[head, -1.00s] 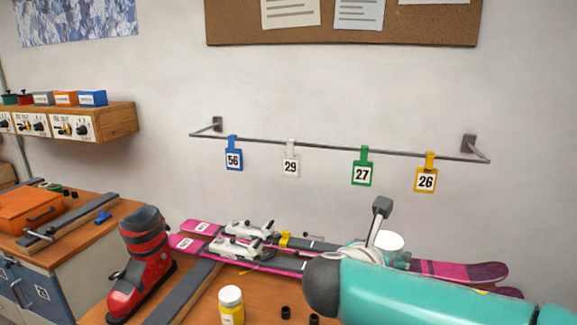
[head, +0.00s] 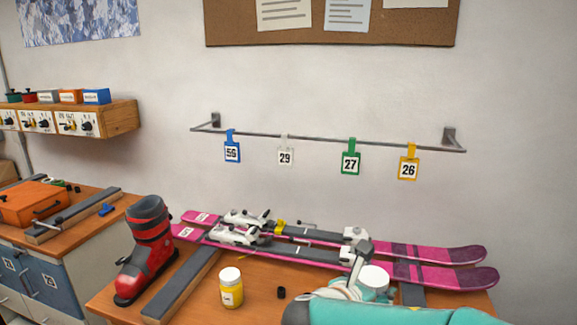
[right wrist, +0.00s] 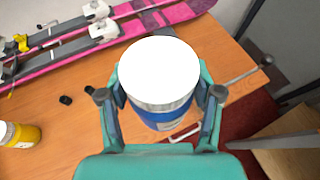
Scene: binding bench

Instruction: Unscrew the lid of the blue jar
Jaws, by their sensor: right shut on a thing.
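The blue jar (right wrist: 165,118) shows in the right wrist view, with its wide white lid (right wrist: 160,72) on top, facing the camera. My right gripper (right wrist: 160,98) has one finger on each side of the lid's rim and is shut on it. In the head view the white lid (head: 375,276) shows beside an upright grey finger of my right gripper. My teal arm hides the blue body there. Whether the jar touches the bench I cannot tell. My left gripper is in neither view.
A yellow jar with a white lid (head: 231,288) stands left of my right arm on the bench. Pink skis (head: 440,253) lie on supports behind it. A red ski boot (head: 147,250) stands at the left. A small black piece (head: 281,292) lies near the yellow jar.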

